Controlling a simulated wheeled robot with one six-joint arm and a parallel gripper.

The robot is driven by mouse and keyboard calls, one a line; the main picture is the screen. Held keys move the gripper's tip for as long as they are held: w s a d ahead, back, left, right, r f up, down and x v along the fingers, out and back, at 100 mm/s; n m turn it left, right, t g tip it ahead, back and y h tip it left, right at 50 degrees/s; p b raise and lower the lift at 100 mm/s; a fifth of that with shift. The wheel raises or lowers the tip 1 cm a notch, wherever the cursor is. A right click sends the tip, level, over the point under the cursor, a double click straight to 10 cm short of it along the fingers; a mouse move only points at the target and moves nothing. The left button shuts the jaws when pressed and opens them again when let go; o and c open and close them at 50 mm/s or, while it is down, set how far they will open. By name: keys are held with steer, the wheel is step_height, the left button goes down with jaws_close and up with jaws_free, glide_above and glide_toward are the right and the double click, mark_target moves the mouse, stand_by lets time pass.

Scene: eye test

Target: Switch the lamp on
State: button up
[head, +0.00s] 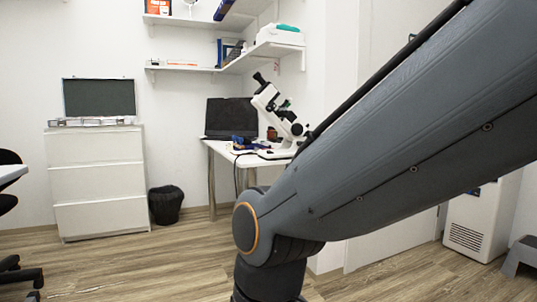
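No lamp that I can make out shows in the head view. A white microscope (279,117) stands on the white desk (222,148) near the middle; I cannot tell whether it has a light or a switch. My own grey arm crosses the right half of the picture and hides part of the desk's right side. My gripper is not in view.
A dark monitor (230,117) stands on the desk. A white drawer cabinet (98,182) with a dark screen (99,97) on top stands at left, beside a black bin (166,205). Wall shelves (187,68) hang above. The wooden floor (150,262) is open in front.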

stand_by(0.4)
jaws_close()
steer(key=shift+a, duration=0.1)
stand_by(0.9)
